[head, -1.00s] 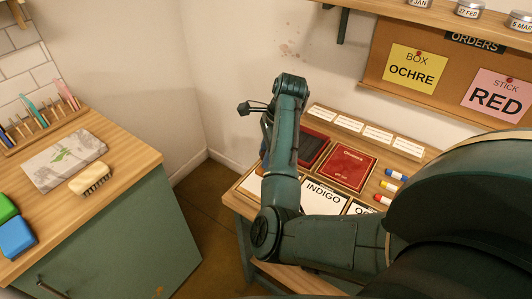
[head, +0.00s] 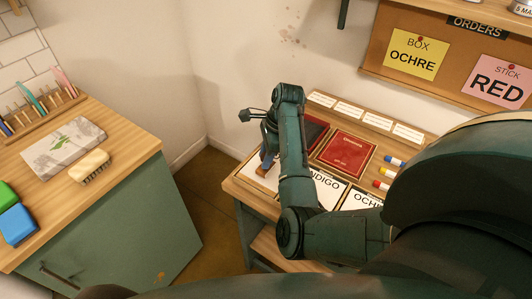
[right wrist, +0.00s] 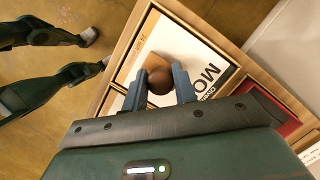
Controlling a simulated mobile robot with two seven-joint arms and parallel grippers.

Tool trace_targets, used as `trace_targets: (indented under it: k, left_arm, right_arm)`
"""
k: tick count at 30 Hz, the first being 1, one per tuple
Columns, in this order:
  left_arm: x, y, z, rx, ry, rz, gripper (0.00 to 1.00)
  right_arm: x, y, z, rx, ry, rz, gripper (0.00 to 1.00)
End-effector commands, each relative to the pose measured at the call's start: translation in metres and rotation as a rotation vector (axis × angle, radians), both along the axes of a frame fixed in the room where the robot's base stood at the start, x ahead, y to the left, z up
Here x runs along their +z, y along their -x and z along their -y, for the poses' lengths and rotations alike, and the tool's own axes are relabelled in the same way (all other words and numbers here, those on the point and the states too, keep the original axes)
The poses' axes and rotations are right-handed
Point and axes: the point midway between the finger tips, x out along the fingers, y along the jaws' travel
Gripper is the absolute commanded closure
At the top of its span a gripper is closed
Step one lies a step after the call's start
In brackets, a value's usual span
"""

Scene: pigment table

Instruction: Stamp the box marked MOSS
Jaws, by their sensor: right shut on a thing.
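My right gripper (right wrist: 160,88) is shut on a brown wooden stamp (right wrist: 158,80) with a round knob. The stamp is over the white box marked MOSS (right wrist: 198,62); only "MO" reads clearly, the rest is covered. I cannot tell whether the stamp's underside touches the box. In the head view the right gripper (head: 266,160) points down at the left end of the work table, partly behind my arm, with a bit of brown showing. The MOSS box (head: 256,180) is mostly hidden there. My left gripper is not in view.
Beside it lie white boxes marked INDIGO (head: 326,186) and OCHRE (head: 362,199). Behind are a red square pad (head: 346,151), a dark red one (head: 313,132) and coloured tubes (head: 386,172). An orders board (head: 450,62) hangs above. A green cabinet (head: 110,220) stands left across a gap.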

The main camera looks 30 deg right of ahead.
Motion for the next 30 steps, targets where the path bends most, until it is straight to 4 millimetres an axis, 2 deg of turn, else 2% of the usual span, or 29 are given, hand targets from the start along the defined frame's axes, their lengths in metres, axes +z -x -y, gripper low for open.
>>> trace_targets:
  k: [30]
  left_arm:
    - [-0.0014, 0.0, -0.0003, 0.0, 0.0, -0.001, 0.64]
  right_arm:
    - [-0.006, 0.0, 0.0, 0.0, 0.0, 0.0, 0.87]
